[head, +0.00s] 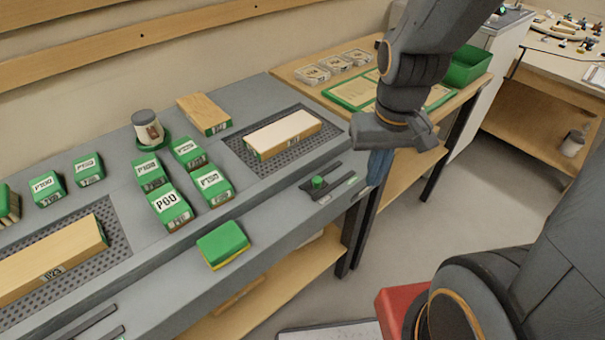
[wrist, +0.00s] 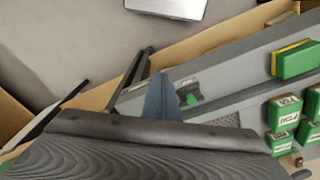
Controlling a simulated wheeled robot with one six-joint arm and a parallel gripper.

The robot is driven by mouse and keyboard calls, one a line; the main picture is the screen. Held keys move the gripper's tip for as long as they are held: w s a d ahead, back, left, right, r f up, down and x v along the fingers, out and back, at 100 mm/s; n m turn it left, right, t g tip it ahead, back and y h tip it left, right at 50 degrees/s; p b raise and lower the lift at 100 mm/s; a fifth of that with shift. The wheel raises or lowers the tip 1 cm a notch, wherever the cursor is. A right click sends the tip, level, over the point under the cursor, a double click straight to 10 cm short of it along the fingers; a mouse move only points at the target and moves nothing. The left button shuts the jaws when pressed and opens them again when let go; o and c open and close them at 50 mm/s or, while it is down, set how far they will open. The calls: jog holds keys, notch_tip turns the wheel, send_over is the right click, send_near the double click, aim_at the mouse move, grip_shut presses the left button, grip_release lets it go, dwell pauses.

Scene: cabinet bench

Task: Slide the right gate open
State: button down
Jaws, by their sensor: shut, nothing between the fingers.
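The right gate has a green knob (head: 318,182) set between dark rails (head: 330,189) on the bench's front ledge, at the right end. Small light and green marks show beside the rails. The knob also appears in the wrist view (wrist: 192,100), just right of my fingers. My gripper (head: 377,168) is shut and empty, with its blue fingers pointing down. In the head view it is to the right of the knob, near the bench's right end, apart from it. In the wrist view the blue fingers (wrist: 160,98) partly cover the rails.
A perforated grate (head: 240,148) bearing a pale-topped block (head: 283,134) lies behind the gate. A green and yellow sponge (head: 223,245) sits left on the ledge. Several labelled green blocks (head: 170,207) stand further left. A wooden table (head: 310,90) with a green tray adjoins at right.

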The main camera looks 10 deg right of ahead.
jog(key=w+a+n+h, duration=0.1)
jog(key=w+a+n, duration=0.5)
jog(key=a+n, duration=0.5)
jog(key=n+h+p, duration=0.1)
jog(key=n+h, duration=0.1)
jog(key=n, duration=0.7)
send_near(309, 187)
jog(key=a+r, duration=0.4)
jog(key=a, duration=0.1)
jog(key=shift+r+g, duration=0.15)
jog(key=shift+g, duration=0.15)
jog(key=shift+s, duration=0.1)
jog(key=shift+m, duration=0.3)
jog(key=p+x, duration=0.2)
jog(key=x, duration=0.8)
jog(key=shift+s, duration=0.1)
jog(key=d, duration=0.1)
jog(key=d+p, duration=0.1)
jog(key=shift+w+d+p, duration=0.2)
jog(key=shift+d+p, duration=0.1)
jog(key=shift+w+d, duration=0.1)
jog(key=shift+d, duration=0.55)
